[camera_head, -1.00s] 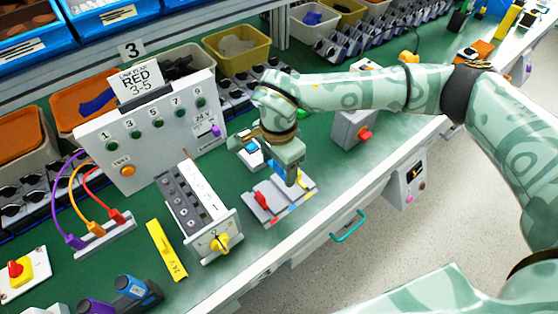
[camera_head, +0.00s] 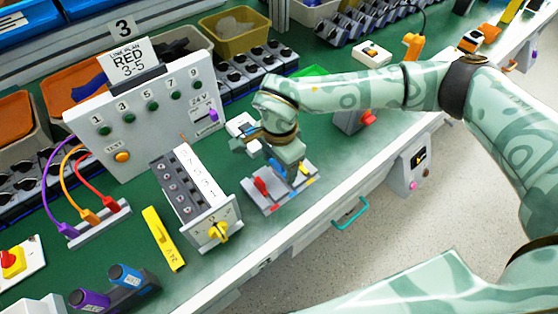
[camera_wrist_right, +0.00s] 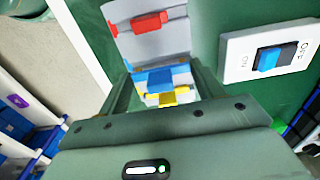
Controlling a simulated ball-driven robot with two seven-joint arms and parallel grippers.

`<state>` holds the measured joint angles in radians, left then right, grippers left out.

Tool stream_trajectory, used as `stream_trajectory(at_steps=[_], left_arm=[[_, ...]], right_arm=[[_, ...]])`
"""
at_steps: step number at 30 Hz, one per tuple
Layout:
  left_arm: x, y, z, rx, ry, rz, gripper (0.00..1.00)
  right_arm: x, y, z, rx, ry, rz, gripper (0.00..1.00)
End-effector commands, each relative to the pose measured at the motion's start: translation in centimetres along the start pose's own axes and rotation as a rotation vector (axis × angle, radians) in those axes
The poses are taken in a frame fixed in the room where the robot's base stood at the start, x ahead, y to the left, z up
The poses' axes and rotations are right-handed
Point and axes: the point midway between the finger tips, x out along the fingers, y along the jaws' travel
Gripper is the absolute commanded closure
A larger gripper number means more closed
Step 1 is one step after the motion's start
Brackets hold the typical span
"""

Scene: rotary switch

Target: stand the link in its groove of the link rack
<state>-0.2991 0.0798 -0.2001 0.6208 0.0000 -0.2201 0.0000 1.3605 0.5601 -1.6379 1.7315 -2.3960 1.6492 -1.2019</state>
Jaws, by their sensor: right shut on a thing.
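The link rack (camera_head: 280,190) is a flat grey tray with coloured marks on the green bench. A red link (camera_head: 262,186) stands at its left and a yellow link (camera_head: 303,169) at its right. My right gripper (camera_head: 280,172) is low over the middle of the rack, between them. In the right wrist view my right gripper (camera_wrist_right: 163,85) is shut on what looks like a blue link (camera_wrist_right: 160,76), with the red link (camera_wrist_right: 152,22) beyond and yellow (camera_wrist_right: 168,97) nearer. Whether the blue link touches its groove is hidden. My left gripper is out of view.
A switch box with a yellow knob (camera_head: 217,232) stands left of the rack. A white rocker switch (camera_wrist_right: 268,56) lies close beside my right gripper. The bench's front edge is close to the rack.

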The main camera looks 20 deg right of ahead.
Motion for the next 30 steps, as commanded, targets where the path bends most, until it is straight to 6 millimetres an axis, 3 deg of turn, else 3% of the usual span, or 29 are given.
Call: stream_trajectory(at_steps=[30], left_arm=[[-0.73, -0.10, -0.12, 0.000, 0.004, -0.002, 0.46]], right_arm=[[0.00, 0.03, 0.01, 0.000, 0.000, 0.000, 0.55]])
